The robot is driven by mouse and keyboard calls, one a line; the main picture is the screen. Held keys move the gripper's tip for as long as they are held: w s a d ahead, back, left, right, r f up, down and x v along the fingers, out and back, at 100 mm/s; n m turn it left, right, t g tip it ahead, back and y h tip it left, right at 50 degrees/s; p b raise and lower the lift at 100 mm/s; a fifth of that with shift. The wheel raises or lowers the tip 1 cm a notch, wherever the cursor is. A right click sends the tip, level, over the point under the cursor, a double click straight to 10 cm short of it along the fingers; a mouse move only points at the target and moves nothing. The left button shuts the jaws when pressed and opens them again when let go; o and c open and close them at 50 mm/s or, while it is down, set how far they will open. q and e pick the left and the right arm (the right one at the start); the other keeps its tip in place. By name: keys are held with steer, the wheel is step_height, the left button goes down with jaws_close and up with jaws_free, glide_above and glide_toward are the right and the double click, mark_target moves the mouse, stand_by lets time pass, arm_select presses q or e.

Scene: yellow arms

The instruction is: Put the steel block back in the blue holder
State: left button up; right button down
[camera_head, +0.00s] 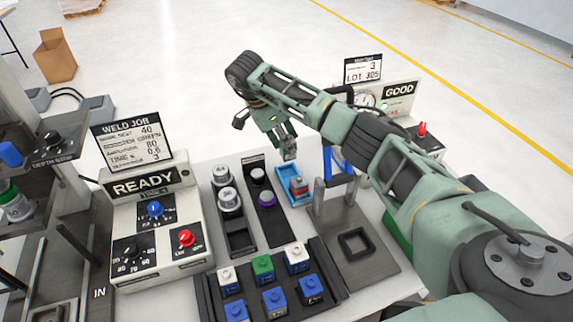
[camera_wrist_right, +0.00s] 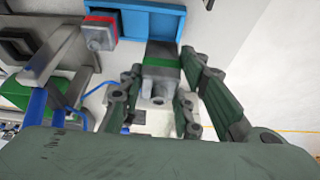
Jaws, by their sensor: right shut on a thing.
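The steel block (camera_wrist_right: 160,72) is grey with a green band. It sits between the fingers of my right gripper (camera_wrist_right: 168,88), which is shut on it. In the head view my right gripper (camera_head: 284,143) points down, with the grey block (camera_head: 290,154) at its tips. The blue holder (camera_head: 283,173) lies just below the gripper, and also shows at the top of the right wrist view (camera_wrist_right: 150,22). A grey block with a red band (camera_wrist_right: 100,32) occupies one end of it. The held block's gap to the holder is unclear. My left gripper is not in view.
A blue-handled fixture (camera_head: 352,240) stands right of the holder. A dark tray (camera_head: 265,205) with a purple-ringed part and steel cylinders (camera_head: 229,200) are left of it. A rack of coloured blocks (camera_head: 265,285) is in front. The READY box (camera_head: 160,235) stands left, the GOOD gauge (camera_head: 398,92) behind.

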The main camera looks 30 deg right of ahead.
mark_target(286, 159)
step_height(286, 159, down, 3)
steer(key=shift+w+f+p, duration=0.15)
steer(key=shift+p, duration=0.2)
step_height(286, 159, down, 4)
steer(key=shift+r+p, duration=0.25)
steer(key=shift+p, duration=0.2)
steer(key=shift+f, duration=0.2)
steer(key=c, duration=1.3)
jaws_free()
steer(key=shift+f, duration=0.1)
